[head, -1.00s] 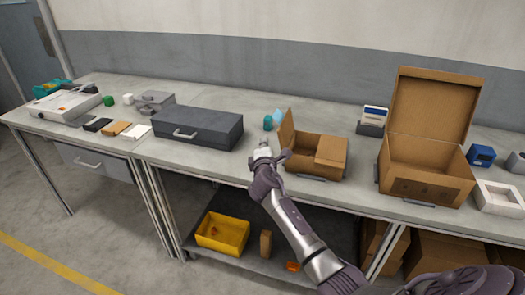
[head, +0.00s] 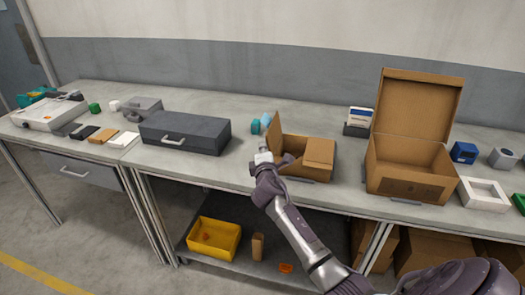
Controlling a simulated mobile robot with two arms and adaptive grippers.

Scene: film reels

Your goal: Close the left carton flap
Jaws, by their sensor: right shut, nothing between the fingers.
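The small brown carton (head: 302,172) stands on the grey workbench, right of the middle of the head view. Its left flap (head: 274,138) stands up, leaning slightly outward. Its right flap (head: 320,152) lies folded over the right part of the opening. My right gripper (head: 263,155) is shut and empty, just left of the left flap, on its outer side. I cannot tell whether it touches the flap. My forearm hides the carton's lower left corner. My left gripper is not in view.
A dark grey case (head: 190,134) lies to the left. A large open box (head: 410,165) with a raised lid stands to the right. A teal object (head: 256,126) sits behind my gripper. A yellow bin (head: 213,238) is on the lower shelf.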

